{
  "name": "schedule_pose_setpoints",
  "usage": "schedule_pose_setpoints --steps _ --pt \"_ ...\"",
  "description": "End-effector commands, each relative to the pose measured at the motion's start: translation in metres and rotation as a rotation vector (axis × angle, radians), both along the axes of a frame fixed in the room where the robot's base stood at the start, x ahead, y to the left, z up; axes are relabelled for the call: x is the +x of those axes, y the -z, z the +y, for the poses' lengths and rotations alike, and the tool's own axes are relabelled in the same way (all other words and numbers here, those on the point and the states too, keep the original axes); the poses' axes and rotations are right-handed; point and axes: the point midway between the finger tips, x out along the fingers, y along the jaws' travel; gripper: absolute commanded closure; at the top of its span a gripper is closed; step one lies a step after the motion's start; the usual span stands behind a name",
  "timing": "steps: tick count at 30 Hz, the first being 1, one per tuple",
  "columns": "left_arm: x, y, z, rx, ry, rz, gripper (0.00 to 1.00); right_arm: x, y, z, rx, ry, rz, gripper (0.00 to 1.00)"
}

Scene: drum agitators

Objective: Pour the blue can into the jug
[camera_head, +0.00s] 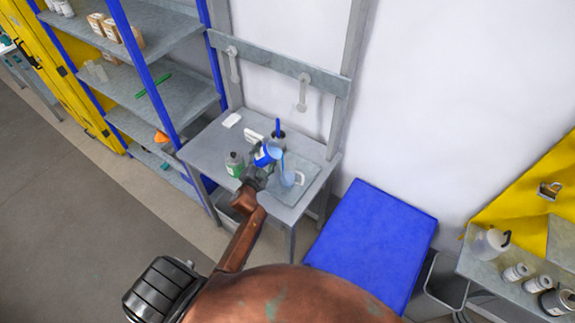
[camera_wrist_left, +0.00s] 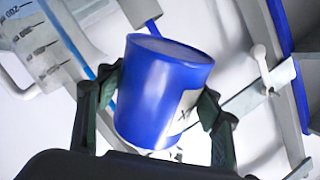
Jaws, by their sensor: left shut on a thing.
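The blue can (camera_head: 266,155) is held tilted to the right above the small grey table (camera_head: 213,150). My left gripper (camera_head: 258,174) is shut on it; the wrist view shows the can (camera_wrist_left: 160,88) between the two dark fingers. The clear jug (camera_head: 290,178) stands on a grey board at the table's right side, just right of and below the can. A thin blue streak runs from the can's mouth down to the jug and looks like a stream of liquid. In the wrist view the jug (camera_wrist_left: 45,42) shows its printed markings at upper left. The liquid level is unclear.
White items lie at the table's back. A blue-posted shelf (camera_head: 140,85) stands left, a blue-topped block (camera_head: 373,240) right.

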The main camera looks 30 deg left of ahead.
Motion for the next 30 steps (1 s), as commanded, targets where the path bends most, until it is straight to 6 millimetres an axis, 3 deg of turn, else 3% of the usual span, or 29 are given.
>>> schedule_pose_setpoints --steps 30 --pt "0.0007 0.0002 -0.0001 0.05 0.0 0.016 0.79 0.0 0.001 -0.0003 0.0 0.0 0.0 0.19"
